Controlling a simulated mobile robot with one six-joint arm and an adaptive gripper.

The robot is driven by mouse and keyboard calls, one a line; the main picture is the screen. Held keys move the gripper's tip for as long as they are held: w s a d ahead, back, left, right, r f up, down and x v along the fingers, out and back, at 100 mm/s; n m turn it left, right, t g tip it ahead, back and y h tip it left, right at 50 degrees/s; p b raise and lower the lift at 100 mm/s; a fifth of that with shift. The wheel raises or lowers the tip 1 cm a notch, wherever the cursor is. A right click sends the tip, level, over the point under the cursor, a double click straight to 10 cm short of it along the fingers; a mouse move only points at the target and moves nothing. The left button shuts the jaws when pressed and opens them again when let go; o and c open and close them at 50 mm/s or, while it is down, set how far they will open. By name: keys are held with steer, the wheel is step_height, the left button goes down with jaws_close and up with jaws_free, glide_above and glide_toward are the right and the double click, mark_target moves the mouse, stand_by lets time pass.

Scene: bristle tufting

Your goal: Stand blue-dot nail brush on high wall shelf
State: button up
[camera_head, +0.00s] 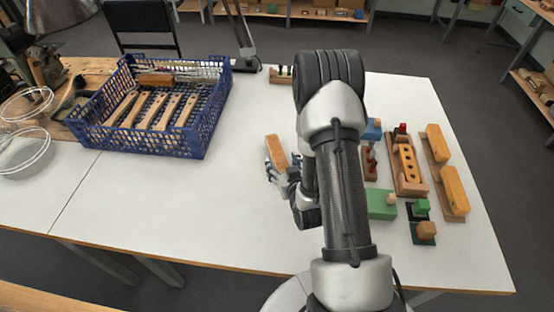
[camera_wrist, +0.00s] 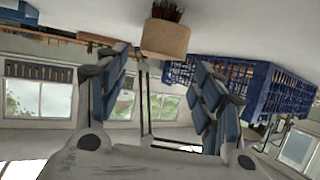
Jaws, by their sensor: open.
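A light wooden brush (camera_head: 276,152) is on the white table, just past my gripper (camera_head: 279,172) in the head view. In the wrist view its wooden end (camera_wrist: 165,38) shows with dark bristles (camera_wrist: 167,10), at the top between and beyond the spread fingers. My gripper (camera_wrist: 160,65) is open, with nothing clearly between its pads. I cannot see a blue dot on this brush, so I cannot tell if it is the blue-dot nail brush. I cannot make out the high wall shelf in either view.
A blue crate (camera_head: 190,142) with several wooden brush handles stands at the left, and also shows in the wrist view (camera_wrist: 285,92). Wooden blocks and fixtures (camera_head: 408,165) fill the table's right side, partly behind my arm. The white table (camera_head: 150,205) is clear at front left.

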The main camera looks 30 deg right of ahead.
mark_target(277, 152)
steer(key=b+x, duration=0.2)
steer(key=x, duration=0.6)
steer(key=shift+w+d+f, duration=0.1)
steer(key=shift+w+d, duration=0.15)
steer(key=shift+w, duration=0.1)
steer(key=shift+c, duration=0.2)
steer(key=c, duration=1.3)
